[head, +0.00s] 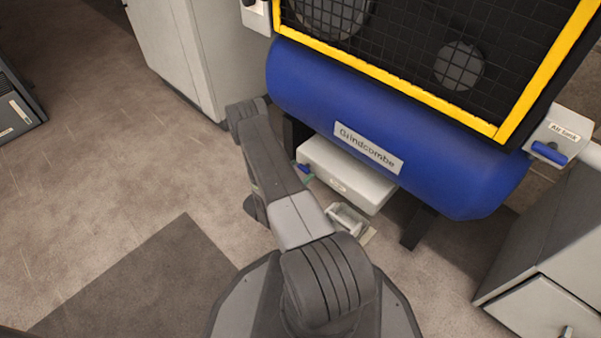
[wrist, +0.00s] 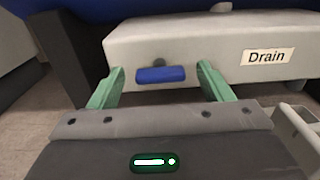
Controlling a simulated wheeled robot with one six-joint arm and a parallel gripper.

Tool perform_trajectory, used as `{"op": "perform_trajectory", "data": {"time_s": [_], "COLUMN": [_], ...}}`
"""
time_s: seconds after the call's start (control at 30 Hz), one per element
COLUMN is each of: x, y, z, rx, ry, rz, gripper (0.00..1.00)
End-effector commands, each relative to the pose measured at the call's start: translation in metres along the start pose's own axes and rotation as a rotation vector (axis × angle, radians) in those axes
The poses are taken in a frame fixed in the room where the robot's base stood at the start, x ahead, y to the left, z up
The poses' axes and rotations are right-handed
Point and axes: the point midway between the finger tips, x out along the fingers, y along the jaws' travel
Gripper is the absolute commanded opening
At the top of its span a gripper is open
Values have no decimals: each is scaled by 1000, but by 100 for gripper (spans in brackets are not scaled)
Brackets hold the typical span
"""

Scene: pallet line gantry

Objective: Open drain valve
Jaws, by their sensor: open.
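The drain valve's blue handle (wrist: 161,75) lies level on the front of a white box (wrist: 200,45) labelled "Drain" (wrist: 268,57) in the wrist view. My gripper (wrist: 161,82) is open. Its two green fingers stand on either side of the blue handle, with space between each finger and the handle's ends. I cannot tell whether the fingertips reach past the handle in depth. In the head view, the white box (head: 350,172) sits under the blue tank, and the blue handle (head: 303,169) shows small beside my gripper (head: 307,178), which my arm partly hides.
The blue tank (head: 400,130) labelled "Grindcombe" overhangs the box. A pale open tray (head: 346,219) stands on the floor below, its rim (wrist: 296,130) at the right. Another blue handle (head: 549,153) is at the far right. A dark leg (wrist: 62,55) stands left.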

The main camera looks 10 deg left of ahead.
Motion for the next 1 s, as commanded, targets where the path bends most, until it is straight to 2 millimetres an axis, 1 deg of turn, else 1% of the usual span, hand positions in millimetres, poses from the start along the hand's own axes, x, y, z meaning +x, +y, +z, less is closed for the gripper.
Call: {"op": "perform_trajectory", "data": {"time_s": [0.13, 0.4, 0.47, 0.5, 0.63, 0.67, 0.87, 1.0], "x": [7, 8, 8, 8, 8, 8, 8, 7], "y": [0, 0, 0, 0, 0, 0, 0, 0], "z": [0, 0, 0, 0, 0, 0, 0, 0], "rx": [0, 0, 0, 0, 0, 0, 11, 50], "ry": [0, 0, 0, 0, 0, 0, 0, 0], "rz": [-1, 0, 0, 0, 0, 0, 0, 0], "gripper": [73, 73, 63, 55, 30, 28, 28, 28]}}
